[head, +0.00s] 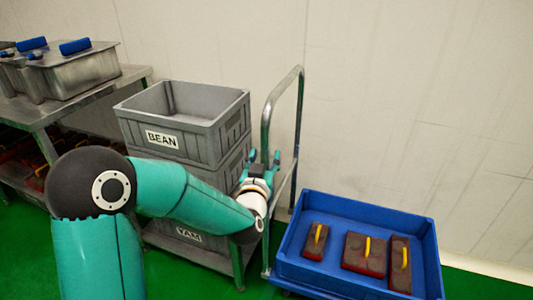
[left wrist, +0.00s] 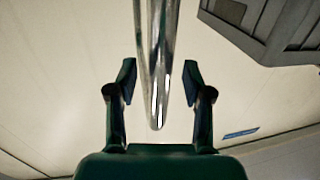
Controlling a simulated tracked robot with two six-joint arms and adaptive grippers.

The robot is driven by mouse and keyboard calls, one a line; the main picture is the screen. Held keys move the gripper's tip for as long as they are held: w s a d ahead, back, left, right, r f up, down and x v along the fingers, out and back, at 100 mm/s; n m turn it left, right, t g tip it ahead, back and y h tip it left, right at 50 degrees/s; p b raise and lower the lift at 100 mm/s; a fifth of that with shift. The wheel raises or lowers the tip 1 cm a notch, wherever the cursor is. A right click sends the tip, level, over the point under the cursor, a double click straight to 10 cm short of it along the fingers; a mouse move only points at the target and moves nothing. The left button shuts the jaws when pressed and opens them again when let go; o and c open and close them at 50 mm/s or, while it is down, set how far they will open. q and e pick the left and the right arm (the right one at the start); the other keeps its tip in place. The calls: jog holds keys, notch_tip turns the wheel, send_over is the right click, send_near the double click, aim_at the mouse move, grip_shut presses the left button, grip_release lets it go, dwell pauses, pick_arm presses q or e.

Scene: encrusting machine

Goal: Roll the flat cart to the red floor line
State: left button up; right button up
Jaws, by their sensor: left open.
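The flat cart appears to be the blue, walled cart (head: 432,262) at the lower right, with a tall bent metal handle (head: 299,95) at its left end. Brown blocks with yellow grips lie in it. My left gripper (head: 263,158) is at the handle's near upright, its fingers open on either side of the tube. In the left wrist view, the shiny handle tube (left wrist: 157,40) runs between the two open, dark green fingers (left wrist: 158,85), with a gap to each. My right gripper is not in view. No red floor line shows.
Grey crates (head: 187,140) marked BEAN and YAM stand stacked on a low metal stand, close left of the handle. A steel table (head: 95,93) with metal containers is at the far left. A pale wall (head: 420,110) runs behind the cart. Green floor shows in front.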

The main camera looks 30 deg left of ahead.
pick_arm(q)
jog(key=shift+x, duration=0.85)
jog(key=shift+c, duration=0.2)
grip_shut()
jog(key=shift+d, duration=0.1)
